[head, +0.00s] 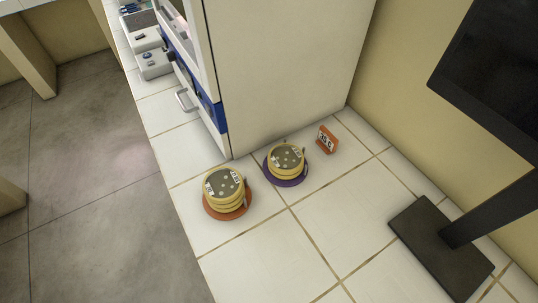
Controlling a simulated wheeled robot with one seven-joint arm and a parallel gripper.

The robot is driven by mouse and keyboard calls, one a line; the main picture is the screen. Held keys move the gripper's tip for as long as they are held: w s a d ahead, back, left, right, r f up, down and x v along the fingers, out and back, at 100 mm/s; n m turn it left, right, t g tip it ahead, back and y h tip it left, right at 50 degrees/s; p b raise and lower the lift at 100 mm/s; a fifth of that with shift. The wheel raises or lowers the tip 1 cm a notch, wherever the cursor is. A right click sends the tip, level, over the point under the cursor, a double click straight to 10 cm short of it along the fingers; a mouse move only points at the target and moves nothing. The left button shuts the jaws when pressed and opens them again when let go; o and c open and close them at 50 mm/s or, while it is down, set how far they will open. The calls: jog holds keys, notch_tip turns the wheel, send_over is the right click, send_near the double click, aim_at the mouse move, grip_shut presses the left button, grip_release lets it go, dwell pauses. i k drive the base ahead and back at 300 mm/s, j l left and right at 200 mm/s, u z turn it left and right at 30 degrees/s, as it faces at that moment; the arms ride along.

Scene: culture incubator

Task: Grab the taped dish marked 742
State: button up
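Two short stacks of yellow-rimmed dishes stand on the white tiled counter. The nearer stack (224,189) sits on an orange round mat (230,216). The other stack (287,160) sits on a purple round mat (290,183), a little to the right and farther back. The top dishes have dark grey-green faces with pale spots and small white labels with dark marks. The labels are too small to read, so I cannot tell which dish bears 742. My gripper is not in view.
A small orange sign (327,140) stands right of the purple mat. A large white cabinet (285,70) rises behind the stacks. A black screen (495,60) on a dark stand base (440,248) stands at the right. The counter in front of the stacks is clear.

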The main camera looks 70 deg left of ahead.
aim_at(223, 185)
jog(key=u, duration=1.7)
jog(key=k+l+u, duration=0.15)
jog(key=k, duration=0.25)
jog(key=k+l+u, duration=0.2)
jog(key=k, duration=0.15)
